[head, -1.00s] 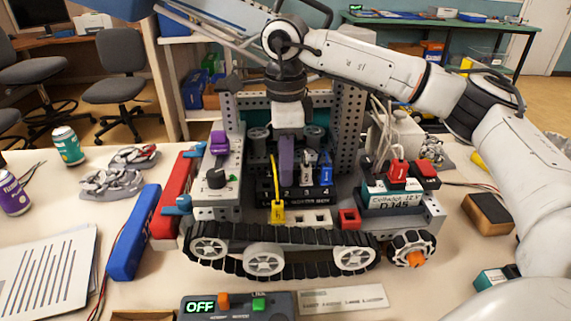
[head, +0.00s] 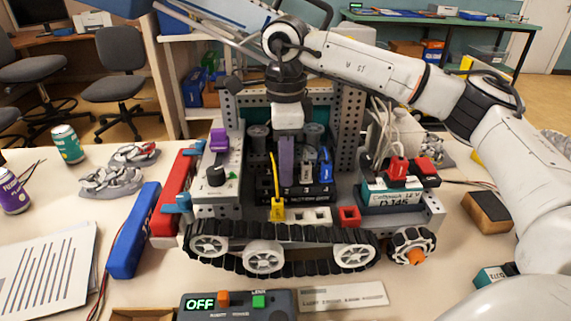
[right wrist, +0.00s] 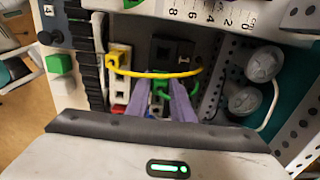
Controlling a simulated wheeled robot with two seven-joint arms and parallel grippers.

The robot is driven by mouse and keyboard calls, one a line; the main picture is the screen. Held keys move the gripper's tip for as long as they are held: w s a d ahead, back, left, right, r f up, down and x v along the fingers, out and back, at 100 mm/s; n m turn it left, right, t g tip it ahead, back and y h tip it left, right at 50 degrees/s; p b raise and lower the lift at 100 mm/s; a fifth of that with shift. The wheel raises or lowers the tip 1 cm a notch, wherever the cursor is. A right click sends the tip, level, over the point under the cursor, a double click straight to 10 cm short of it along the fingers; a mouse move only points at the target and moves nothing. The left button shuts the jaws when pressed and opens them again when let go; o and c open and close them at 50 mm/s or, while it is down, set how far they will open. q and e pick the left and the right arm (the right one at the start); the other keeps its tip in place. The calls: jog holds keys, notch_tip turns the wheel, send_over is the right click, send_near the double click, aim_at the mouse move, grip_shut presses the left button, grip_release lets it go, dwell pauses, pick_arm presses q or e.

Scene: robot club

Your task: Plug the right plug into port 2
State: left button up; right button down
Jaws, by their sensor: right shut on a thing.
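My right gripper (head: 286,180) points down over the black port block (head: 300,194) on the tracked robot. Its purple fingers are shut on a green plug (right wrist: 160,88), which shows between them in the right wrist view. In the head view the fingers hide this plug. The fingertips are beside the block's number 2; I cannot tell whether the plug is seated. A grey plug (head: 306,168) and a blue plug (head: 326,166) stand to the right at the block. A yellow plug (head: 277,211) with a yellow cable sits at the front left. My left gripper is out of view.
Upright perforated metal posts (head: 355,125) stand close behind the ports. A battery pack (head: 391,195) with red connectors is to the right. A switch box reading OFF (head: 240,304) lies in front. A blue pack (head: 133,230) and paper sheets (head: 45,265) lie left.

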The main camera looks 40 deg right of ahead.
jog(key=shift+s+f, duration=0.1)
jog(key=shift+f, duration=0.2)
dwell(0.6)
jog(key=c, duration=1.5)
grip_release()
jog(key=shift+o, duration=0.2)
jog(key=shift+r+p, duration=2.55)
jog(key=shift+r, duration=0.55)
jog(key=shift+f, duration=0.1)
